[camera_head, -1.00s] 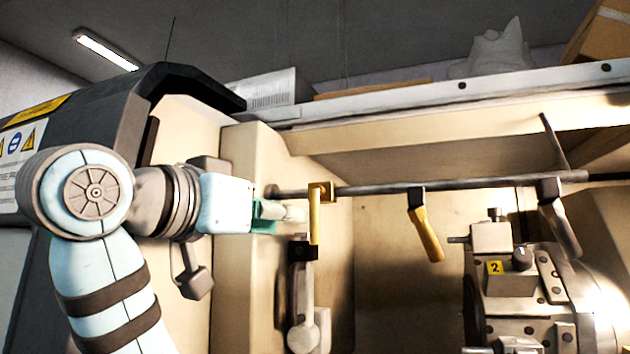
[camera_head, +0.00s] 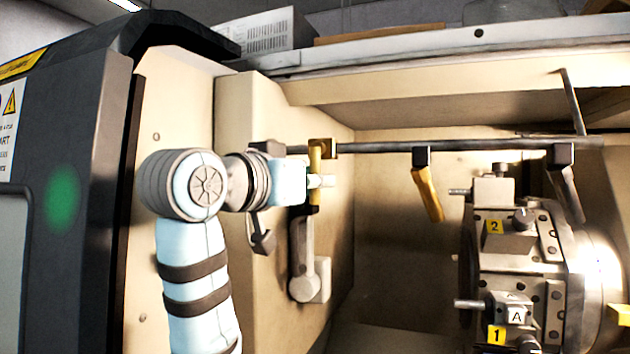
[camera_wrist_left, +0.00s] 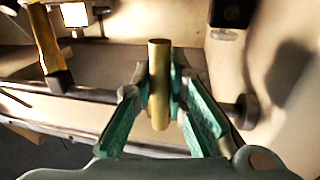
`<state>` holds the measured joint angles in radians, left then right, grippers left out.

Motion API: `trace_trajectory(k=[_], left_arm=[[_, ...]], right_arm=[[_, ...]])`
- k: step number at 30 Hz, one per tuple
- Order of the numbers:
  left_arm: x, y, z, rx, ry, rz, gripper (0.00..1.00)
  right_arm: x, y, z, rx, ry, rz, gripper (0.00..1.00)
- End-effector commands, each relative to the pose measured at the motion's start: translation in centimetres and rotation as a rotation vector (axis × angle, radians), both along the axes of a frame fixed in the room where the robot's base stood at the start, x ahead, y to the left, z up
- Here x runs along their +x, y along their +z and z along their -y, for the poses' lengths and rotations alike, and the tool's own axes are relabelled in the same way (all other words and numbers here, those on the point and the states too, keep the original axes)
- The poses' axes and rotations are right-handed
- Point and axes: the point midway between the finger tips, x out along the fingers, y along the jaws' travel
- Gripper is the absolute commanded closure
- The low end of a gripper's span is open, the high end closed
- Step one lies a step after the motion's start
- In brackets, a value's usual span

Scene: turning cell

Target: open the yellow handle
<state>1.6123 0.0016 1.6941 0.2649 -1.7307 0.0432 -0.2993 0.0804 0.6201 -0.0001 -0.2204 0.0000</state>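A yellow handle (camera_head: 315,170) hangs from the left part of a dark horizontal bar (camera_head: 380,148) inside the machine. In the left wrist view, this yellow handle (camera_wrist_left: 158,85) stands between the teal-padded fingers of my left gripper (camera_wrist_left: 160,95). The fingers are apart, one on each side, and look close to it; contact cannot be made out. In the head view my left gripper (camera_head: 322,181) comes in from the left at the handle, its pale tip showing just past it. A second yellow handle (camera_head: 427,193) hangs tilted farther right on the bar. My right gripper is not in view.
A grey lever (camera_head: 303,262) hangs just below the left handle. A dark lever (camera_head: 567,190) hangs from the bar at right. The tool turret (camera_head: 520,240) with yellow number plates stands below right. The beige back wall (camera_head: 400,270) leaves free room between.

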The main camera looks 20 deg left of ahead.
Motion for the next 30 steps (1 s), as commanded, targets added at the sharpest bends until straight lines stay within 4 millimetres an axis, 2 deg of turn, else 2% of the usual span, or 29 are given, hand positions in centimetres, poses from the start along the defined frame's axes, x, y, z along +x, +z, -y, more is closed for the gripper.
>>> trace_trajectory(k=[14, 30], left_arm=[[-0.1, 0.0, 0.2, -0.034, -0.001, 0.0, 1.0], [-0.2, 0.3, 1.9, -0.381, -0.003, -0.018, 1.0]], right_arm=[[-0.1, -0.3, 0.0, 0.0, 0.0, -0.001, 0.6], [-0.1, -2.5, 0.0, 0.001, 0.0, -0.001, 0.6]])
